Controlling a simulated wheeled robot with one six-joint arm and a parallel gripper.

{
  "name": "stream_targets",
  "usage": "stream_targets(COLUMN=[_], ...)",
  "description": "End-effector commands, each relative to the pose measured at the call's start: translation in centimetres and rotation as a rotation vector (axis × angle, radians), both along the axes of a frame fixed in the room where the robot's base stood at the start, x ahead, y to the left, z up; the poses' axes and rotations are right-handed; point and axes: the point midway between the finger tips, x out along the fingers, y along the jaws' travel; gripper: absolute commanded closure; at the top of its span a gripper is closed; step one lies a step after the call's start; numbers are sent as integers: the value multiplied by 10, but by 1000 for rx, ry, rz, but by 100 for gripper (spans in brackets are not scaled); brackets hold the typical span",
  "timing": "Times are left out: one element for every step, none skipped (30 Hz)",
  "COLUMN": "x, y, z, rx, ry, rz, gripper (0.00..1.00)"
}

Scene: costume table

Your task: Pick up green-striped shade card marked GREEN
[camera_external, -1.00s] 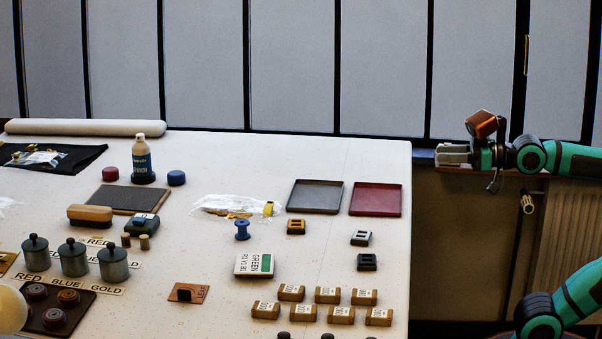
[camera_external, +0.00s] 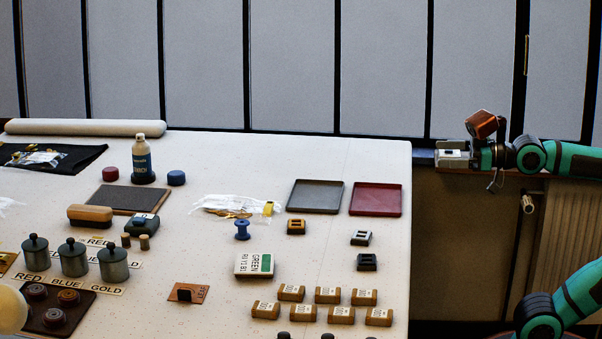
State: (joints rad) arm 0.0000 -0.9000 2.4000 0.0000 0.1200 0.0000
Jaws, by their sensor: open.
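My gripper (camera_external: 447,157) is at the upper right, beyond the table's right edge, well apart from the card. It is open. The space between its fingers is too small in the picture to see clearly.
Several small brown labelled blocks (camera_external: 341,315) stand right of and nearer than the card. A blue spool (camera_external: 242,230) stands behind it. Grey (camera_external: 315,197) and red (camera_external: 376,199) trays lie at the back right. A brown card (camera_external: 189,292) lies to the left.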

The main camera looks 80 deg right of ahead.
Motion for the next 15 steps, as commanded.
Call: stream_targets(x=[0, 0, 0, 0, 0, 1, 2, 3, 7, 11, 15, 22, 28, 35, 44], y=[0, 0, 0, 0, 0, 0, 0, 0, 1, 1, 2, 2, 3, 4, 6], z=[0, 0, 0, 0, 0, 0, 1, 2, 3, 4, 7, 10, 12, 16, 19], rx=[0, 0, 0, 0, 0, -1, -3, -7, -14, -21, -31, -46, -61, -76, -99], ry=[0, 0, 0, 0, 0, 2, 4, 9, 21, 31, 44, 66, 85, 104, 134], rz=[0, 0, 0, 0, 0, 0, 1, 1, 4, 5, 8, 12, 17, 23, 31], gripper=[0, 0, 0, 0, 0, 0, 0, 0, 0, 0, 0, 0, 0, 0, 0])
